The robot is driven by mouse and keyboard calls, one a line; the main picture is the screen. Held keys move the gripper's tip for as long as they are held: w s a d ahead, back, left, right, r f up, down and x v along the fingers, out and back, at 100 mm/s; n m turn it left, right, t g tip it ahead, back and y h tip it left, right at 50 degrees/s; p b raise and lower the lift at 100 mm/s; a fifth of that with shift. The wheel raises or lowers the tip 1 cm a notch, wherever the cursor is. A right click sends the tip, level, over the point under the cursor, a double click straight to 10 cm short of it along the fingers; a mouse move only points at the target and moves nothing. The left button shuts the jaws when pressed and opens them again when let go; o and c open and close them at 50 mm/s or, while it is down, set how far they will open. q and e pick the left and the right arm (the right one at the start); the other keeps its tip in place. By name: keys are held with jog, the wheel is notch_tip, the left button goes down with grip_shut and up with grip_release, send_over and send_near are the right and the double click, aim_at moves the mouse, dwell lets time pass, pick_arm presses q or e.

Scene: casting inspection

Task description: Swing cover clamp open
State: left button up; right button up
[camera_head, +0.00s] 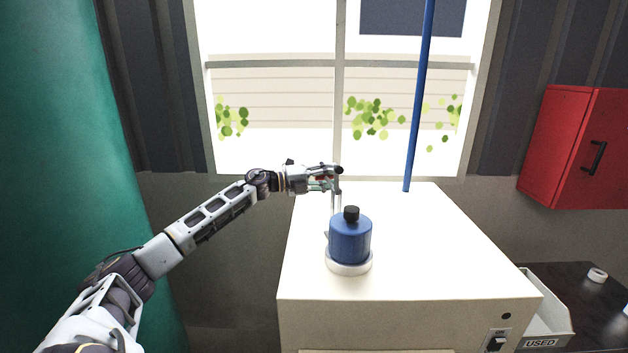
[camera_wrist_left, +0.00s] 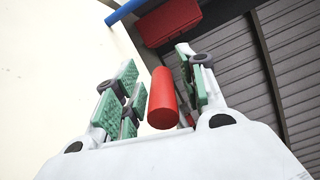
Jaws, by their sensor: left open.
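The blue round cover (camera_head: 350,240) with a black knob on top sits upright on a white ring base on the machine top. A thin grey upright (camera_head: 335,203), apparently part of the clamp, stands just behind it. My left gripper (camera_head: 330,178) is at the top of this upright, behind and above the cover. In the left wrist view a red cylindrical handle (camera_wrist_left: 162,98) lies between the green-padded fingers of my left gripper (camera_wrist_left: 158,64), which are open. I cannot tell whether a pad touches the handle. My right gripper is in neither view.
The cream machine top (camera_head: 440,250) is mostly bare. A blue pole (camera_head: 418,100) rises at its back edge. A red wall cabinet (camera_head: 575,145) hangs at the right. A white bin labelled USED (camera_head: 548,325) and a dark table (camera_head: 590,300) with small parts stand at the lower right.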

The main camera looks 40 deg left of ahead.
pick_arm(q)
jog(key=shift+s+a, duration=0.1)
jog(key=v, duration=1.1)
jog(key=shift+s+a, duration=0.2)
dwell(1.4)
dwell(0.8)
